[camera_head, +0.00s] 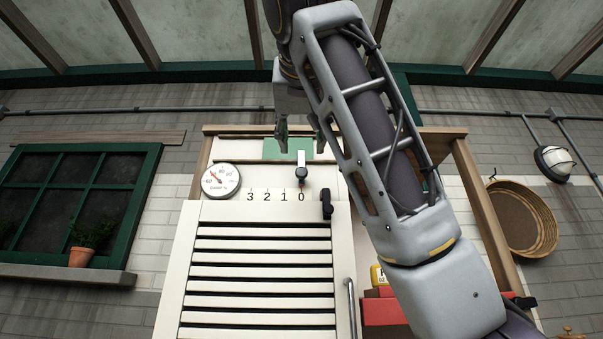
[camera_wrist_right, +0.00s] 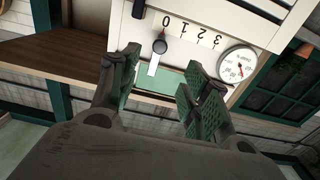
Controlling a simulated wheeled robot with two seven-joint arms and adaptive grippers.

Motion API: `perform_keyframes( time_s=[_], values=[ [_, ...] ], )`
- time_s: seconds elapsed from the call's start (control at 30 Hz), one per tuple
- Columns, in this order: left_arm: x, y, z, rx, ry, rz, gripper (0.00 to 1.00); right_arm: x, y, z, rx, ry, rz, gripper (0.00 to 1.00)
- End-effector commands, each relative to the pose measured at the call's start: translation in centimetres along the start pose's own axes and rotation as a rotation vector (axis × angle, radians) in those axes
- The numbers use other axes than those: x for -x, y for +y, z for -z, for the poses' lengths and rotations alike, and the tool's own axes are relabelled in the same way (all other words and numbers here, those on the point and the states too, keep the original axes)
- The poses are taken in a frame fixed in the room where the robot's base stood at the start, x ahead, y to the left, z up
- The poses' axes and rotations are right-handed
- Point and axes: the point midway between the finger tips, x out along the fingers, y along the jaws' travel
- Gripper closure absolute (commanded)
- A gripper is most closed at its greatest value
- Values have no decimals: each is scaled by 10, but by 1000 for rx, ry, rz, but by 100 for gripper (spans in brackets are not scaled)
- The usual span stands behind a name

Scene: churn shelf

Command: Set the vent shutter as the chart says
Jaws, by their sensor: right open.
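The vent shutter (camera_head: 262,260) is a cream panel with dark horizontal gaps. Above it is a printed scale (camera_head: 275,196) reading 3, 2, 1, 0 from left to right. A lever (camera_head: 301,168) with a pale upper part and a black end stands upright at the 0. It also shows in the right wrist view (camera_wrist_right: 158,50), by the 0. My right gripper (camera_head: 301,138) is open, its fingers just above the lever's top in the head view. In the right wrist view its fingers (camera_wrist_right: 164,75) appear either side of the lever, apart from it. No readable chart shows.
A round gauge (camera_head: 221,181) with a red needle is left of the scale. A black latch-like part (camera_head: 326,204) is at the shutter's upper right corner. A red box (camera_head: 384,311) is partly behind my right arm. A basket (camera_head: 522,218) hangs at the right.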

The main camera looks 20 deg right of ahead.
Motion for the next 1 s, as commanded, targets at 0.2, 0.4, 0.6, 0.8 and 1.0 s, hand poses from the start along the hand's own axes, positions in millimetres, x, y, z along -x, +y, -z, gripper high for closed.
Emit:
perform_keyframes(
  time_s=[0.2, 0.4, 0.6, 0.8, 1.0],
  values=[
    [3, 0, -1, 0, -2, 0, 60, -3, 0, 0, 0, -1, 0, 53],
    [10, 0, 2, 0, 2, 0, 60, -10, 0, 1, 1, -2, 1, 53],
    [19, -1, 5, 0, 5, 1, 60, -19, 0, 2, 0, -2, 0, 53],
    [29, -1, 6, 0, 5, 1, 60, -28, 0, 2, 0, -2, -1, 53],
    [38, -1, 8, 0, 5, 1, 60, -36, 0, 2, 0, -1, 0, 53]
  ],
)
